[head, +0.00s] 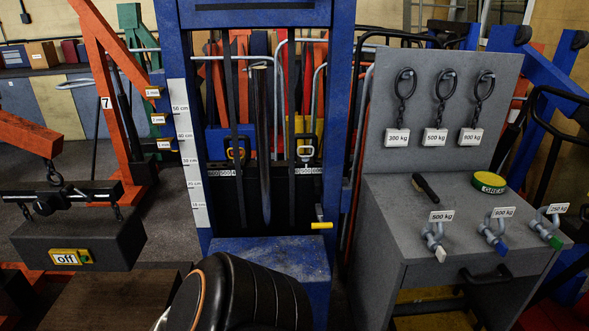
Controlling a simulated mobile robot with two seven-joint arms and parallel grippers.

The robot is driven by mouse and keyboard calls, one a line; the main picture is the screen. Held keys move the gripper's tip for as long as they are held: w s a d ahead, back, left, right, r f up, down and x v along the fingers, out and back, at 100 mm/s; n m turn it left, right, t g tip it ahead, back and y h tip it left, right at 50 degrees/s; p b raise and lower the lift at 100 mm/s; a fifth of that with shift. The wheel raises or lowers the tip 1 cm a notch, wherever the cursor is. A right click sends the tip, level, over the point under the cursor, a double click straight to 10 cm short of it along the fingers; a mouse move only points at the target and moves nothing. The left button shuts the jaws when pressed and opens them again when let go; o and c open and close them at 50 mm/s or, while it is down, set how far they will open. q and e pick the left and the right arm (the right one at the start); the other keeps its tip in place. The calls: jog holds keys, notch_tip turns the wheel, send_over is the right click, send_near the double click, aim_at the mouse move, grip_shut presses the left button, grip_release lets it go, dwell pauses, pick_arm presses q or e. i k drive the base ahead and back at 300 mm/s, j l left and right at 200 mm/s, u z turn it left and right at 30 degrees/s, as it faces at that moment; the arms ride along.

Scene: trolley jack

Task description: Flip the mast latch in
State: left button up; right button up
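A blue lift mast (341,120) stands upright in the middle of the head view. A small latch with a yellow handle (322,225) sits low on the inner side of its right post. The handle lies about level, and a small dark and yellow piece shows just above it. I cannot tell from this view whether the latch is in or out. Neither of my grippers is in view, so their state and distance from the latch do not show.
A dark ribbed rounded body (250,295) fills the bottom centre, close below the mast. A grey cabinet (390,235) with hooks and shackles stands at right. A black block marked "off" (110,240) hangs at left from an orange crane (105,60).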

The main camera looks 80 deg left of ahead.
aim_at(321, 226)
jog(key=u, duration=2.25)
